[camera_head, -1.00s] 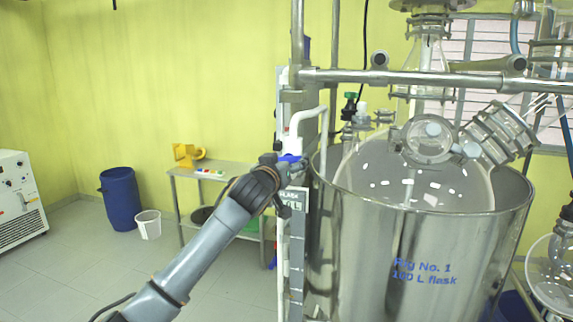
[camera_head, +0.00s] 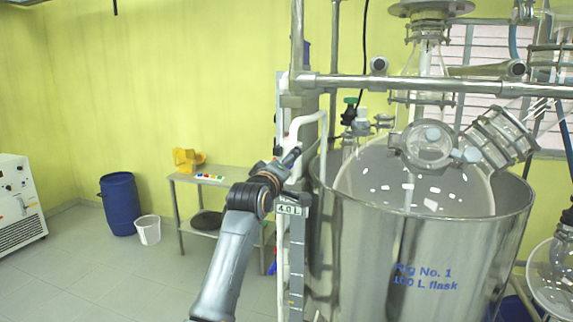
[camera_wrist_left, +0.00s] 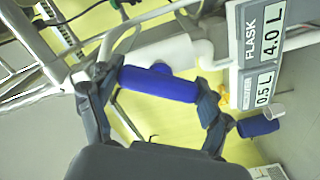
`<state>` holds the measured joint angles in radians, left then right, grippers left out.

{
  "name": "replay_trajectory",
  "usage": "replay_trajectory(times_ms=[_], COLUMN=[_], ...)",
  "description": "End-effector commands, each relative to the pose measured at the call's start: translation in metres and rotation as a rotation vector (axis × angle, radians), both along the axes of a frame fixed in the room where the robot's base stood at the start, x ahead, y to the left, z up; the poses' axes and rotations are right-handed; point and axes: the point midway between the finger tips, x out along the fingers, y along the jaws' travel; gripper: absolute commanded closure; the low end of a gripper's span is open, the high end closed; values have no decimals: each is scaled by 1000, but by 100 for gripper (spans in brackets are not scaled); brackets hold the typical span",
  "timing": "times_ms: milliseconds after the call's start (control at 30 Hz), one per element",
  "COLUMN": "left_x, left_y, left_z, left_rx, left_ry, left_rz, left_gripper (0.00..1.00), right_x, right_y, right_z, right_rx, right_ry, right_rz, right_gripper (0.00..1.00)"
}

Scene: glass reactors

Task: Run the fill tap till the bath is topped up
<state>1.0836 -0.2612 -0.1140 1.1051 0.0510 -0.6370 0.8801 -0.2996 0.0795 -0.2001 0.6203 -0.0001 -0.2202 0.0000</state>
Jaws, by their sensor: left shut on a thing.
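The fill tap's blue handle (camera_wrist_left: 160,83) lies between the two fingers of my left gripper (camera_wrist_left: 152,103) in the left wrist view, and the gripper is shut on it. In the head view my left gripper (camera_head: 288,162) is at the tap beside the bath's left rim and hides the handle. A white fill pipe (camera_head: 304,118) bends over toward the bath. The steel bath (camera_head: 425,265) holds a large glass flask (camera_head: 400,178); its water level cannot be made out. A display (camera_wrist_left: 262,45) reads FLASK, 4.0 L and 0.5 L. My right gripper is not in view.
Metal rails (camera_head: 430,82) and glassware cross above the bath. A steel side table (camera_head: 215,180) with a yellow object (camera_head: 187,158) stands behind my arm. A blue drum (camera_head: 121,203) and white bucket (camera_head: 148,229) stand farther left.

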Motion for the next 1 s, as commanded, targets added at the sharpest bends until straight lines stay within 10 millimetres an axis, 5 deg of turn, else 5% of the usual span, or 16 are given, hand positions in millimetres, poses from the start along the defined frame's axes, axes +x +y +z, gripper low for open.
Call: replay_trajectory(times_ms=[700, 733, 800, 1000], left_x=[0, 0, 0, 0], left_y=[0, 0, 0, 0], left_z=[-1, -1, -1, -1], left_rx=[-68, -68, -68, -68], left_ry=[24, 24, 24, 23], left_rz=[0, 0, 0, 1], left_gripper=[53, 15, 1, 0], right_x=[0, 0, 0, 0], right_y=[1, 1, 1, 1], right_z=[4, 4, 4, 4], right_rx=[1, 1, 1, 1], right_ry=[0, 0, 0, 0], right_rz=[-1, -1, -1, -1], right_gripper=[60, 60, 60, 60])
